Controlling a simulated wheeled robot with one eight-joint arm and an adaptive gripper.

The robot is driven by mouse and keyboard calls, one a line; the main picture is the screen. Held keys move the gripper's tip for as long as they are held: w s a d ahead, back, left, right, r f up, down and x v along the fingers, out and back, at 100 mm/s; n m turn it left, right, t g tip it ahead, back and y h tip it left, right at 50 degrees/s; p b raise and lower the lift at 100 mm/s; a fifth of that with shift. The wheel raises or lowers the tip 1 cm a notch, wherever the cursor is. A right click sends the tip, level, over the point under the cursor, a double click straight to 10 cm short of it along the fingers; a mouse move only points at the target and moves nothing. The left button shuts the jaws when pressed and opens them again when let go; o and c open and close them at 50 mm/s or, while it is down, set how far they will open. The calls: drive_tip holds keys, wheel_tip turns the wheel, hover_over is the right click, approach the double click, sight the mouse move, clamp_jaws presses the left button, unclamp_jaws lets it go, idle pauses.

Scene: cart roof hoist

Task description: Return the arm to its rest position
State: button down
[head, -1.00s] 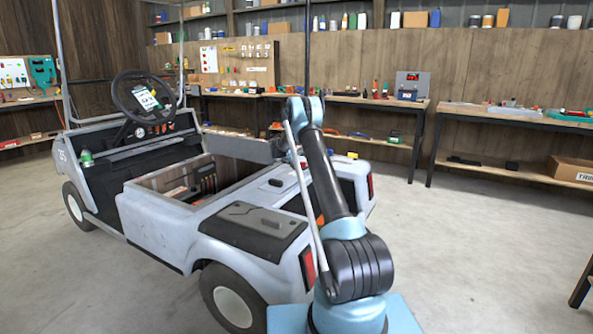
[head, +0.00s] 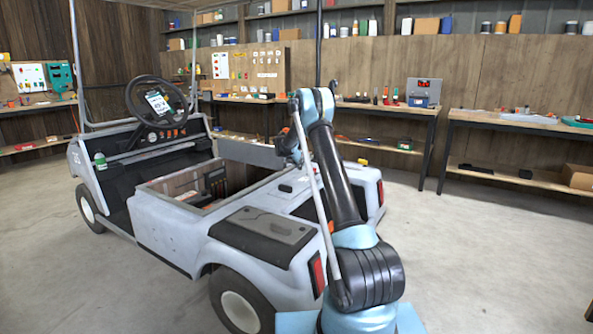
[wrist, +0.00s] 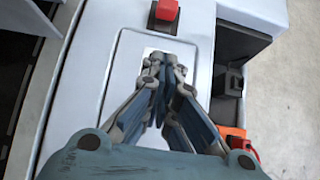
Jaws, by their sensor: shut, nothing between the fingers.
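My arm (head: 340,190) rises from its blue base at the lower right and bends over at the top beside the cart. My gripper (wrist: 166,60) is shut and empty in the wrist view, with its fingertips together above a pale panel (wrist: 115,75). In the head view the gripper is mostly hidden behind the upper arm, over the rear of the cart. The grey golf cart (head: 170,228) stands left of my arm, with its rear bay open. I cannot tell the exact gap between gripper and panel.
A red block (wrist: 166,10) lies beyond the fingertips, and an orange part (wrist: 236,140) is at the right. A pale rod (head: 318,200) runs alongside my arm. Workbenches (head: 385,106) line the back wall. Concrete floor (head: 470,240) is clear at the right.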

drive_tip(key=s+d+r+m+g+y, duration=0.15)
drive_tip(key=s+r+m, duration=0.35)
drive_tip(key=s, duration=0.5)
drive_tip(key=s+d+r+m, duration=0.2)
drive_tip(key=s+d+r, duration=0.1)
drive_tip(key=s+r, duration=0.5)
drive_tip(key=s+d+r+m+g, duration=0.15)
drive_tip(key=s+r+m, duration=0.3)
drive_tip(key=s, duration=0.65)
drive_tip(key=s+d+r+m+y, duration=0.15)
drive_tip(key=s+m, duration=0.45)
drive_tip(key=s, duration=1.6)
drive_tip(key=s+f+m, duration=0.3)
drive_tip(key=s+f, duration=0.2)
drive_tip(key=s, duration=0.5)
drive_tip(key=s+a+f+m+g+y, duration=0.1)
drive_tip(key=s+f+m, duration=0.3)
drive_tip(key=s, duration=0.6)
drive_tip(key=s+a+f+m+g+y, duration=0.1)
drive_tip(key=s+f+m, duration=0.3)
drive_tip(key=s, duration=0.6)
wheel_tip(320, 180, down, 3)
drive_tip(key=shift+s+a+r, duration=0.15)
drive_tip(key=shift+s+r, duration=0.05)
drive_tip(key=shift+s, duration=0.15)
